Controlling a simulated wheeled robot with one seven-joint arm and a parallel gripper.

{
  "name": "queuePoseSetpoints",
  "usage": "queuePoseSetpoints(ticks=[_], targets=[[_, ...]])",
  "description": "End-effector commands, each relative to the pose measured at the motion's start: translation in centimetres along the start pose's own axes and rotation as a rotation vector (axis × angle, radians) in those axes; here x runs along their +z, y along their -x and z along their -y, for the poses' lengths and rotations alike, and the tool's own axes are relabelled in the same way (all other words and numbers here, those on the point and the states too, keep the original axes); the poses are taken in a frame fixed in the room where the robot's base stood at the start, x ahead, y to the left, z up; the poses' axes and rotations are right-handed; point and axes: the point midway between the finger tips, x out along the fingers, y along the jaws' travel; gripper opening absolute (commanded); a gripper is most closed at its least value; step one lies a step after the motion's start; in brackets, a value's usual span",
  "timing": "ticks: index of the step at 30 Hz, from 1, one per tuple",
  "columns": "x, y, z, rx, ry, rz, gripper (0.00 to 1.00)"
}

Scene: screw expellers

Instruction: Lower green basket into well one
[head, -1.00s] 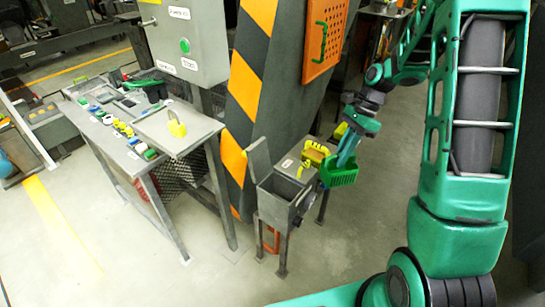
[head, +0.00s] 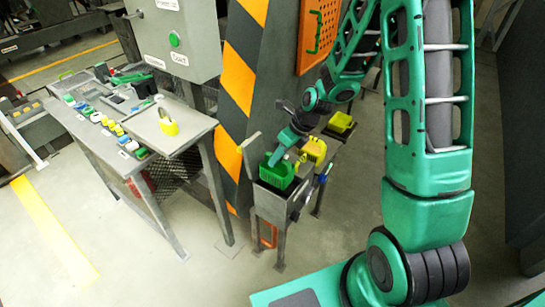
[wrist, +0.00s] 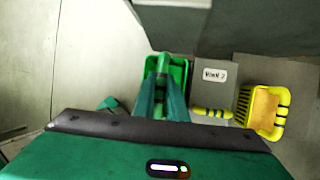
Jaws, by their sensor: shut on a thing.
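The green basket (head: 277,177) is at the mouth of the open grey well (head: 271,204) on the stand, within its outline in the head view. How deep it sits in the opening is hard to tell. My gripper (head: 284,156) is shut on the basket's handle from above. In the wrist view the fingers of my gripper (wrist: 162,88) close on the handle, with the green basket (wrist: 180,72) behind them. The well's lid (head: 251,151) stands open at its left side.
A grey lid with a label reading like "Well 2" (wrist: 214,74) is right of the basket. A yellow basket (head: 314,150) stands beyond it, and another yellow container (head: 340,122) is farther back. A striped pillar (head: 240,75) rises behind. A bench (head: 178,134) with coloured buttons is at left.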

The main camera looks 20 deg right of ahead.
Motion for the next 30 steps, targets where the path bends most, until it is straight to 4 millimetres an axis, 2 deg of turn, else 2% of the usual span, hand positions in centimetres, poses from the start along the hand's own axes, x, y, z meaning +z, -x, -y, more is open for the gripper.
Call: queuePoseSetpoints(ticks=[30], targets=[[-3.4,-7.4,2.0,-0.001,-0.005,0.0,0.0]])
